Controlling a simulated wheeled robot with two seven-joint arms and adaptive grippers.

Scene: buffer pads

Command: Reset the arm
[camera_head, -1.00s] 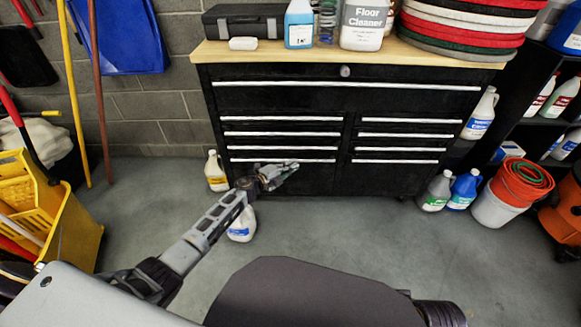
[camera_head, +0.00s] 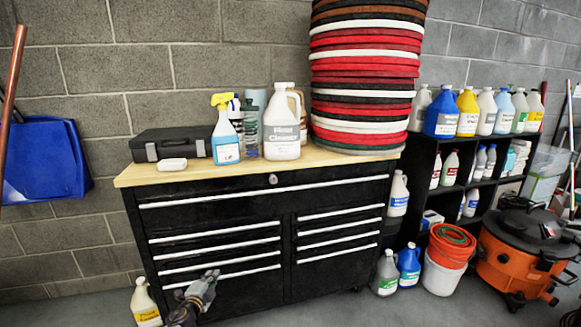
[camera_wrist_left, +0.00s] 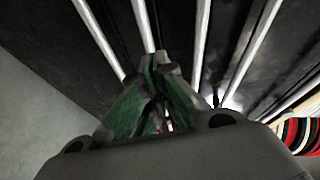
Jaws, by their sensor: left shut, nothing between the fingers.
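My left gripper (camera_head: 205,280) shows at the bottom of the head view, in front of the lower left drawers of the black tool chest (camera_head: 285,285). In the left wrist view, its green-padded fingers (camera_wrist_left: 155,85) are together with nothing between them. The pale drawer handles of the chest run behind the fingers in that view. Most of my left arm is cut off below the head view. My right gripper does not show.
The wooden chest top (camera_head: 350,160) holds a black case (camera_head: 170,145), a spray bottle (camera_head: 225,140), a floor cleaner jug (camera_head: 283,130) and a tall stack of pads (camera_head: 365,80). A jug (camera_head: 145,305) stands on the floor at left. An orange vacuum (camera_head: 515,255) stands at right.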

